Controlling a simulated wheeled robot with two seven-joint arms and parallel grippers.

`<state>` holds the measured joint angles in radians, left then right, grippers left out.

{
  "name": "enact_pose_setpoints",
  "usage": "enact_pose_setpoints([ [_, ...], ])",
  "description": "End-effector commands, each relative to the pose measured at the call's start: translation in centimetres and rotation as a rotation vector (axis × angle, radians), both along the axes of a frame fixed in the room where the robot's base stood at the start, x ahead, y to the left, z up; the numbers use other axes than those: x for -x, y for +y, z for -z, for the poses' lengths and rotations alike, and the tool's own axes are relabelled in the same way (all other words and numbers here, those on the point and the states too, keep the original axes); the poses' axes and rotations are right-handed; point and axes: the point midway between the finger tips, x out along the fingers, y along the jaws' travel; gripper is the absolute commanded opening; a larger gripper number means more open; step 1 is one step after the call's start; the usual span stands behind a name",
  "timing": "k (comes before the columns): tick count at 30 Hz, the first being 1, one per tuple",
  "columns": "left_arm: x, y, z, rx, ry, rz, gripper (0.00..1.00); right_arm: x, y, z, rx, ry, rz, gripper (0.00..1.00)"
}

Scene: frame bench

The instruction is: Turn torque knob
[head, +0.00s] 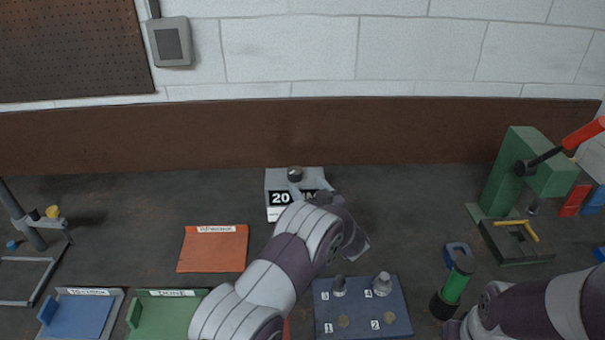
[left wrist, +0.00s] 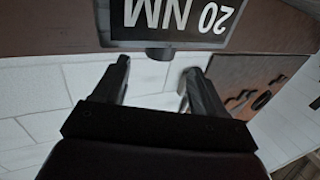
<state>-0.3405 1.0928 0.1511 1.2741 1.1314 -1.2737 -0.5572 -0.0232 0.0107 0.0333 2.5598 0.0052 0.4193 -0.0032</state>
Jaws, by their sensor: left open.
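The torque tester (head: 274,181) is a pale grey box at the back middle of the bench, with a dark display reading 20 NM. Its dark round knob (head: 295,174) sits on top. In the left wrist view the display (left wrist: 180,22) appears upside down, and the knob (left wrist: 160,54) shows below its edge. My left gripper (left wrist: 157,72) is open, its two fingers on either side of the knob with gaps visible. In the head view my left wrist covers part of the tester and most of the gripper. My right arm shows at lower right; its gripper is not visible.
A blue block (head: 362,318) with numbered posts stands in front of the tester. A green-and-black tool (head: 454,286) stands near my right arm. A green press (head: 517,178) is at right. Orange (head: 212,252), blue and green trays lie left. The wall is behind.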

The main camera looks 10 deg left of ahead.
Motion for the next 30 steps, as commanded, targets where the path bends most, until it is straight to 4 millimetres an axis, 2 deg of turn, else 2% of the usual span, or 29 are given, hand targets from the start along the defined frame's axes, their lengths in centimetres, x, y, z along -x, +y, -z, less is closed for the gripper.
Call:
enact_pose_setpoints([
  [3,-1.8,1.6,-0.2,0.0,0.0,-0.002,0.71,0.0,0.0,-0.9,0.0,0.0,0.0,0.43],
  [9,-3.7,3.2,0.0,0.001,-0.001,-0.001,0.71,0.0,0.0,-1.3,0.0,0.0,0.0,0.43],
  [20,-4.3,3.7,0.0,0.0,0.0,0.001,0.71,0.0,0.0,-1.4,0.0,0.0,0.0,0.43],
  [21,-4.3,3.7,0.0,0.0,0.0,0.001,0.68,0.0,0.0,-1.4,0.0,0.0,0.0,0.43],
  [26,-4.3,3.7,0.0,0.0,0.0,0.001,0.16,0.0,0.0,-1.4,0.0,0.0,0.0,0.43],
  [30,-4.3,3.7,0.0,0.0,0.0,0.002,0.15,0.0,0.0,-1.4,0.0,0.0,0.0,0.43],
])
